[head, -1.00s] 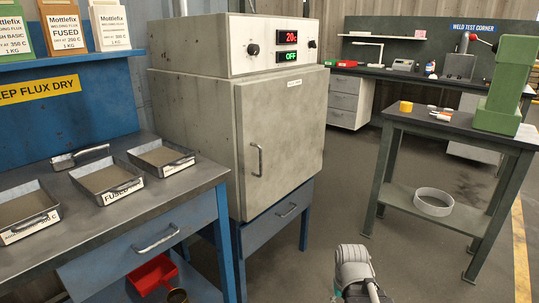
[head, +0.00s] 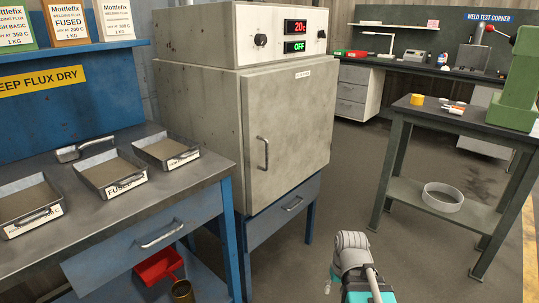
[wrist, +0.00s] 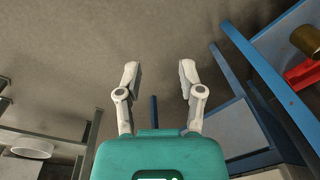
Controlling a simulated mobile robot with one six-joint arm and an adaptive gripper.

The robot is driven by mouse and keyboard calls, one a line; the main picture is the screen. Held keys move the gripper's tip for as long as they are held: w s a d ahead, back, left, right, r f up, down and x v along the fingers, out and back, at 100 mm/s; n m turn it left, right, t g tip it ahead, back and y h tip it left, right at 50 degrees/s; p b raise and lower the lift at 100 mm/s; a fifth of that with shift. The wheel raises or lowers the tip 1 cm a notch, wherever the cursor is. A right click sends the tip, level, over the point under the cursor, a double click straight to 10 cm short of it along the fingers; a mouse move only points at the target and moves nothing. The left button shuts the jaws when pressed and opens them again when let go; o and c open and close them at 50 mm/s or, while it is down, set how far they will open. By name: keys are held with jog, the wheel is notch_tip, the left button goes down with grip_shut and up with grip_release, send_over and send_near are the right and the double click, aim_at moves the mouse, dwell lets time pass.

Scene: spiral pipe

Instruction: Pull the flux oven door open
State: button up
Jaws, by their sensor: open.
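The flux oven (head: 205,110) is a worn grey-white cabinet on a blue stand in the head view. Its door (head: 290,130) looks closed, with an upright bar handle (head: 263,153) at the door's left side. The panel above reads 20 and OFF. My arm shows at the bottom of the head view, low in front of the oven and right of the handle; the fingers are not clear there. In the wrist view my gripper (wrist: 158,78) is open and empty, its two fingers apart over bare floor. The handle is not in the wrist view.
A steel-topped blue bench (head: 130,215) with several flux trays (head: 112,178) stands at the left; its drawer (head: 150,245) sticks out. A blue drawer (head: 283,208) is under the oven. A green-legged table (head: 460,122) stands at the right. Floor before the oven is clear.

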jog(key=w+a+r+n+t+y+p, duration=0.2)
jog(key=w+a+r+n+y+p, duration=0.25)
jog(key=w+a+r, duration=0.2)
jog(key=n+t+y+p, duration=0.6)
jog(key=n+y+p, duration=0.1)
jog(key=y, duration=0.4)
send_near(267, 167)
jog(key=s+d+r, duration=0.2)
jog(key=d+r, duration=0.1)
jog(key=shift+w+d+r, duration=0.2)
jog(key=shift+w+r, duration=0.2)
jog(key=shift+r, duration=0.15)
jog(key=shift+a+n, duration=0.1)
jog(key=shift+n, duration=0.15)
jog(key=shift+x, duration=6.85)
jog(key=shift+f, duration=0.15)
grip_shut()
